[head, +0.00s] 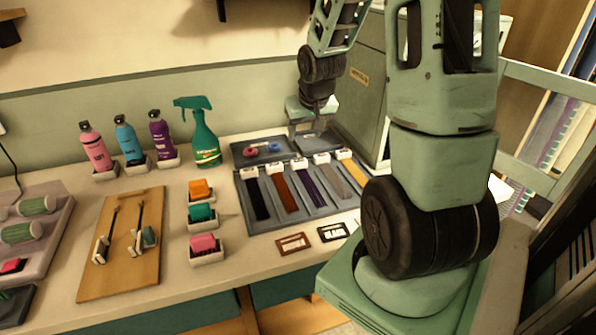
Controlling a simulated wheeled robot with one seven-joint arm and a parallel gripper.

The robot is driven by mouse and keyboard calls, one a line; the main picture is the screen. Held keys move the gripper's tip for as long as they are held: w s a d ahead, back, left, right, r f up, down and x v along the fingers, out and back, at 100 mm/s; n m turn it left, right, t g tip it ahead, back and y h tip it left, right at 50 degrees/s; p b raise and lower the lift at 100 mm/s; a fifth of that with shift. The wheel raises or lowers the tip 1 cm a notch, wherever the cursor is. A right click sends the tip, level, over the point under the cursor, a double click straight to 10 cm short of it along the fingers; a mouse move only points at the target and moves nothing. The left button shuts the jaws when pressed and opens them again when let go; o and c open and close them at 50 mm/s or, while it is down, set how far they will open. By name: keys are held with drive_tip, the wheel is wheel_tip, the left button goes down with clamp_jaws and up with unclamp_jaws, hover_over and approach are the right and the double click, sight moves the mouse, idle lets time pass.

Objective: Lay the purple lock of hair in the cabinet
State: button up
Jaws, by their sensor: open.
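The purple lock of hair (310,187) lies in a grey tray (286,223) on the counter, in the middle of a row of locks with white tops. A black and a brown lock lie to its left, a grey and a yellow one to its right. A grey-green cabinet (358,98) with a small label stands behind the tray, partly hidden by my arm; I cannot tell whether it is open. My gripper (308,137) is open and points down over the back part of the tray, beyond the purple lock's white top. Nothing shows between its fingers.
A green spray bottle (203,135) and several coloured bottles stand at the back left. Small holders with orange, teal and pink blocks (206,246) line the tray's left side. A wooden board (122,245) with tools lies farther left. Two small frames (293,243) lie in front of the tray.

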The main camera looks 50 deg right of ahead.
hover_over(299, 161)
drive_tip(key=s+a, duration=0.2)
drive_tip(key=f, duration=0.8)
drive_tip(key=shift+d+f, duration=0.1)
drive_tip(key=shift+d, duration=0.15)
drive_tip(key=shift+d+p+x, duration=0.2)
drive_tip(key=shift+p+x, duration=0.2)
drive_tip(key=shift+x, duration=2.2)
drive_tip(key=c, duration=0.8)
drive_tip(key=shift+c, duration=0.2)
wheel_tip(299, 161, up, 10)
